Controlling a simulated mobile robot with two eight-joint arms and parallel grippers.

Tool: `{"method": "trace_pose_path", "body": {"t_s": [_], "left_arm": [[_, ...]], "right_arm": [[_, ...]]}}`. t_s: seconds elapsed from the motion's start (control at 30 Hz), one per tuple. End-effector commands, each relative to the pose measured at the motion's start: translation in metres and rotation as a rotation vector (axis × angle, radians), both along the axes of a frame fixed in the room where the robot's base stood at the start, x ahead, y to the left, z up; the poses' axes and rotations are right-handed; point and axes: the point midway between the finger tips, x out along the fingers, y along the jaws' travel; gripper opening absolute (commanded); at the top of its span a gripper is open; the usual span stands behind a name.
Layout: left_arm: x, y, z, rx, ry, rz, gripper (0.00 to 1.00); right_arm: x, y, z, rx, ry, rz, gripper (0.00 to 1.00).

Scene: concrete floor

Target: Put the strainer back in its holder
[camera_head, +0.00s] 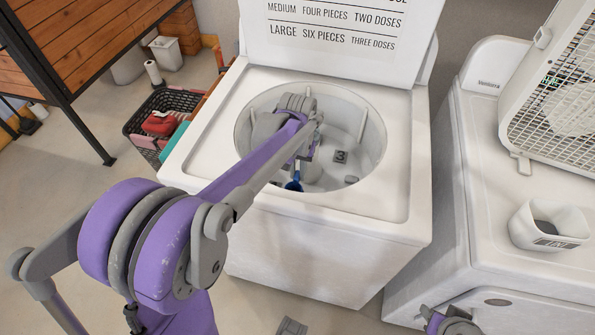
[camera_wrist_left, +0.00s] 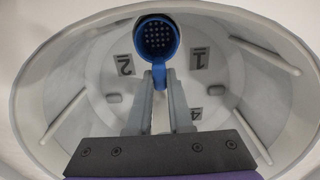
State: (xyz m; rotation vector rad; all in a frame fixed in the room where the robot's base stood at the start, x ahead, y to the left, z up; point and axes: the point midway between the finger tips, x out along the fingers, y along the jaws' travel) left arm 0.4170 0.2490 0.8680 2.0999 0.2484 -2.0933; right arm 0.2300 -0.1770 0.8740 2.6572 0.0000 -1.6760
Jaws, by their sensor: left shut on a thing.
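The blue strainer (camera_wrist_left: 157,38), a round cup with a perforated inner face and a short handle, is held by its handle between the fingers of my left gripper (camera_wrist_left: 159,76) in the left wrist view. In the head view my left gripper reaches down into the washer tub, and a bit of blue (camera_head: 293,185) shows beneath it, mostly hidden by my arm. Number labels 1 (camera_wrist_left: 199,58), 2 (camera_wrist_left: 124,65) and 4 (camera_wrist_left: 196,114) mark the tub; label 3 (camera_head: 341,156) shows in the head view. A dark edge surrounds the strainer's top; I cannot tell whether it is a holder.
The white washer (camera_head: 310,245) has its lid (camera_head: 340,60) raised behind the tub. A second white machine (camera_head: 500,260) stands at right, with a box fan (camera_head: 560,95) and a white cup (camera_head: 548,225) on it. A dark basket (camera_head: 150,130) stands to the left.

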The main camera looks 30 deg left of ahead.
Motion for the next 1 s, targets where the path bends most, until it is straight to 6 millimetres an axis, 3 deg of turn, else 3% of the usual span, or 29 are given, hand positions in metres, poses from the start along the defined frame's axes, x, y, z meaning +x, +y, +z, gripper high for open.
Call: {"method": "trace_pose_path", "body": {"t_s": [0.17, 0.2, 0.33, 0.73, 1.0], "left_arm": [[0.0, 0.0, -0.004, 0.0, 0.0, 0.0, 0.0], [0.0, 0.0, -0.003, 0.0, 0.0, 0.0, 0.26], [0.0, 0.0, -0.003, 0.0, 0.0, 0.0, 0.48], [0.0, 0.0, 0.006, 0.0, 0.0, 0.0, 0.48], [0.0, 0.0, 0.059, 0.0, 0.0, 0.0, 0.48]], "right_arm": [[-0.001, 0.0, -0.003, 0.0, 0.001, 0.0, 0.46], [0.0, 0.0, -0.003, 0.0, 0.001, 0.0, 0.46], [0.0, 0.0, -0.002, 0.0, 0.001, 0.0, 0.46], [0.0, 0.0, 0.001, 0.0, 0.0, 0.0, 0.46], [0.001, 0.0, 0.007, 0.0, -0.003, 0.0, 0.46]]}}
